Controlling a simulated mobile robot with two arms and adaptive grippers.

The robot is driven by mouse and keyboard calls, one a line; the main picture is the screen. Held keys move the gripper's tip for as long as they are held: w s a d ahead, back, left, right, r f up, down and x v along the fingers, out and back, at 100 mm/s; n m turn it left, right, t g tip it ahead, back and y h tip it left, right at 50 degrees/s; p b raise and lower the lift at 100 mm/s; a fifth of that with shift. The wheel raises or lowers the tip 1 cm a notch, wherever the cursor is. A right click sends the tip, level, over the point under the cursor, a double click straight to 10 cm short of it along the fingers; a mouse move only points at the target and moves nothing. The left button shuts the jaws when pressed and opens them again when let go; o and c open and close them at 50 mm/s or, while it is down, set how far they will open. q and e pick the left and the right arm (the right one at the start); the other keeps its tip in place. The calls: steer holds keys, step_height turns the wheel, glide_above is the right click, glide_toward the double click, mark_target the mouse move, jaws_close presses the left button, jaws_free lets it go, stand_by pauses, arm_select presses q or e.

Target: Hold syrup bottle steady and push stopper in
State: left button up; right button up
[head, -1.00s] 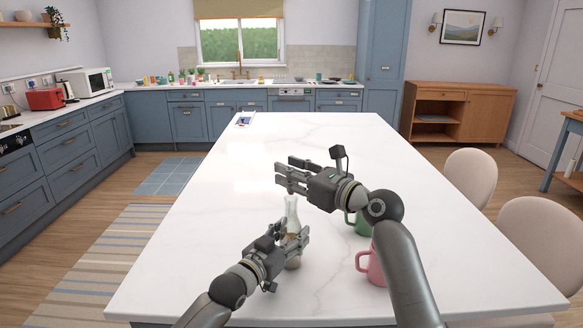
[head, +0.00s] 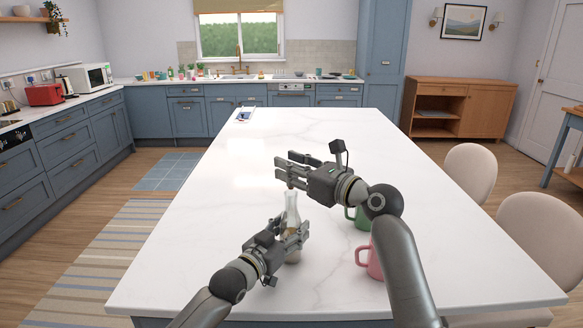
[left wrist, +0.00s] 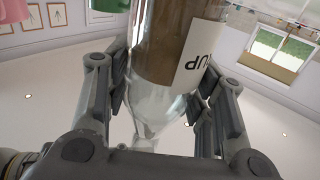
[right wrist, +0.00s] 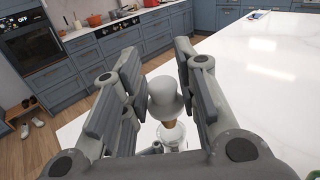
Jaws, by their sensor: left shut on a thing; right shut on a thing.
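The syrup bottle (head: 292,207) stands on the white island, clear glass at the neck. In the left wrist view its brown contents and part of a white label (left wrist: 200,68) show. My left gripper (head: 292,236) is shut around the bottle's body from the left. My right gripper (head: 284,173) is directly above the bottle's mouth. In the right wrist view it is shut on the stopper (right wrist: 165,98), with a grey cap and a brown cork tip. The cork tip is over or in the bottle's mouth (right wrist: 173,143); I cannot tell how deep.
A green mug (head: 361,220) and a pink mug (head: 371,263) stand to the right of the bottle, close to my right arm. A small flat item (head: 243,114) lies at the island's far left corner. The rest of the island top (head: 230,180) is clear.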

steer(key=shift+f, duration=1.75)
steer(key=o, duration=0.9)
steer(key=shift+c, duration=0.2)
steer(key=v, duration=1.2)
arm_select(q)
steer(key=o, duration=1.4)
steer(key=shift+o, duration=0.2)
